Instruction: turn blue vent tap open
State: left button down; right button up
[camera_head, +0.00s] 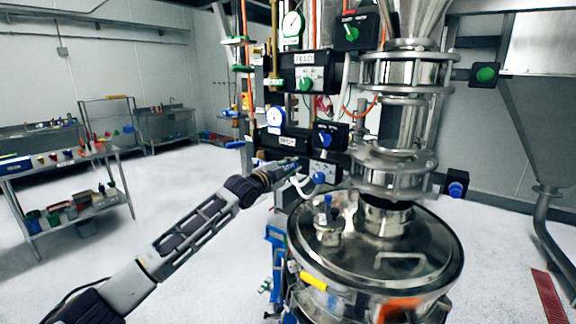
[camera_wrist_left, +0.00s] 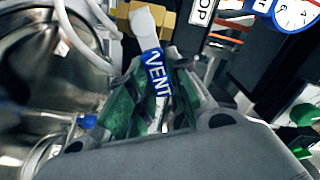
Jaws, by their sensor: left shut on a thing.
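The blue vent tap (camera_wrist_left: 158,74) has a flat handle with a blue sleeve marked VENT and a pale end. It lies between the green-padded fingers of my left gripper (camera_wrist_left: 160,98) in the left wrist view. In the head view my left gripper (camera_head: 274,175) reaches in from the left and is shut on the tap, at the pipework left of the steel vessel. The fingers and arm partly hide the tap there. My right gripper is not in view.
The lidded steel vessel (camera_head: 345,262) stands just right of my left gripper, under the sifter column (camera_head: 402,110). Control boxes with knobs, such as the blue-knob box (camera_head: 331,137), sit close above the gripper. A dial gauge (camera_wrist_left: 297,12) is near. Open floor lies left.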

pick_arm(q)
jog(key=shift+w+a+r+n+p, duration=0.15)
jog(key=shift+r+n+p, duration=0.2)
jog(key=shift+n+p, duration=0.3)
jog(key=a+n, duration=0.1)
jog(key=n, duration=0.2)
jog(key=w+a+r+n+p, duration=0.1)
jog(key=n, duration=0.3)
jog(key=w+a+n, duration=0.1)
jog(key=n, duration=0.3)
jog(key=shift+w+a+r, duration=0.25)
jog(key=shift+r, duration=0.15)
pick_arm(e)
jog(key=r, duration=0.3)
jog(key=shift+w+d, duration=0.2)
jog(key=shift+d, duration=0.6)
pick_arm(q)
jog(key=c, duration=1.3)
grip_release()
jog(key=shift+r, duration=0.1)
